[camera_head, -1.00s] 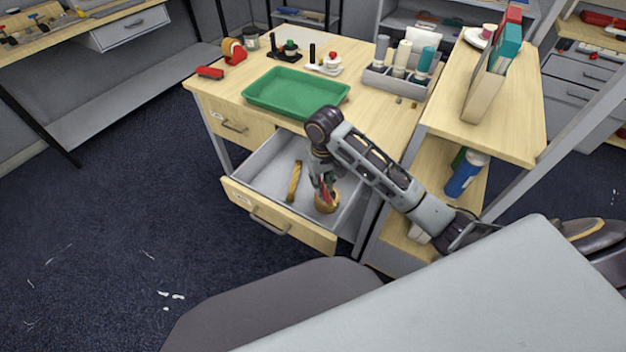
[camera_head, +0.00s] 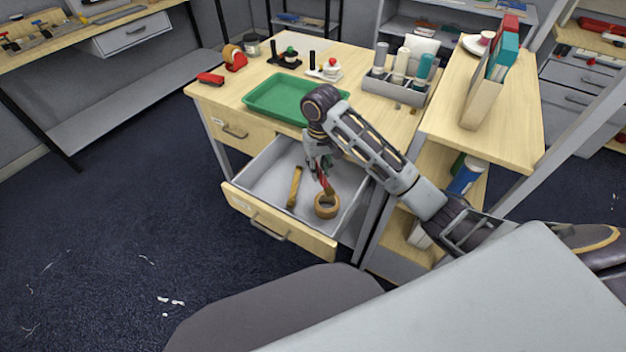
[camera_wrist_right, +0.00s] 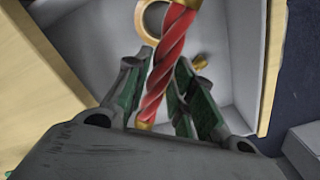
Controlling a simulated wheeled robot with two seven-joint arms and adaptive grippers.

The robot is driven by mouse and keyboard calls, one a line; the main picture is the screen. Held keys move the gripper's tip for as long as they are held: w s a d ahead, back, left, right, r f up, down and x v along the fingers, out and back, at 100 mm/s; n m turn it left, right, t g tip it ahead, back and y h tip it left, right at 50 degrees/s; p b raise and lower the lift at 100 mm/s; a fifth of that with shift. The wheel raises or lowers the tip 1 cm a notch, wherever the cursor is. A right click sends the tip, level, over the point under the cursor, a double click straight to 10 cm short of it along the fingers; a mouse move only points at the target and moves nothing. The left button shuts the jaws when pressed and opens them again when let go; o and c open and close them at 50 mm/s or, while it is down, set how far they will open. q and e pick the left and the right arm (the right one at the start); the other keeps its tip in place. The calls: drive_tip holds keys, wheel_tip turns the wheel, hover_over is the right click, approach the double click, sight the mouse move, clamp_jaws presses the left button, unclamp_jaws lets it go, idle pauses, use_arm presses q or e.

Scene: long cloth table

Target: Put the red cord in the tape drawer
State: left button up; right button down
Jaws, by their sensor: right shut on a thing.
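The open tape drawer (camera_head: 345,219) is pulled out below the table top. My right gripper (camera_head: 319,172) is inside its outline, above the drawer floor. The gripper is shut on the red cord (camera_head: 329,186), a twisted red piece with gold ends. In the right wrist view the cord (camera_wrist_right: 168,60) runs slantwise between the green-padded fingers of the gripper (camera_wrist_right: 158,95). Its upper end overlaps the tan tape ring (camera_wrist_right: 143,22) there; I cannot tell whether they touch. A yellow-brown stick-like piece (camera_head: 295,187) lies in the drawer left of the ring. My left gripper is not in view.
A green tray (camera_head: 268,93) is on the table above the drawer. A grey holder (camera_head: 385,88) with bottles stands to its right. A closed drawer (camera_head: 228,124) is left of the open one. A shelf unit (camera_head: 500,130) stands close on the right.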

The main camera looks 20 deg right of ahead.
drive_tip(key=shift+n, duration=0.6)
drive_tip(key=w+r+p, duration=0.1)
drive_tip(key=r, duration=0.2)
drive_tip(key=w+r+p, duration=0.1)
drive_tip(key=r+p, duration=0.1)
drive_tip(key=r, duration=0.1)
drive_tip(key=w+r+p, duration=0.1)
drive_tip(key=r, duration=0.2)
drive_tip(key=shift+a, duration=0.35)
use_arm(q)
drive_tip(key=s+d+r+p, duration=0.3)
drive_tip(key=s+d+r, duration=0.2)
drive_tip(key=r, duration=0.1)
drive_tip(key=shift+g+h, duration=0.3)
use_arm(e)
drive_tip(key=s+a+f+n, duration=0.1)
drive_tip(key=a+f+n, duration=0.1)
drive_tip(key=n, duration=0.9)
drive_tip(key=s+a+f+n, duration=0.2)
drive_tip(key=a+f+n, duration=0.1)
drive_tip(key=n, duration=0.9)
drive_tip(key=shift+s+a+f, duration=0.15)
drive_tip(key=shift+s+a, duration=0.05)
drive_tip(key=shift+a, duration=0.4)
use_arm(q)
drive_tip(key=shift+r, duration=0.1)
use_arm(e)
drive_tip(key=shift+n, duration=0.7)
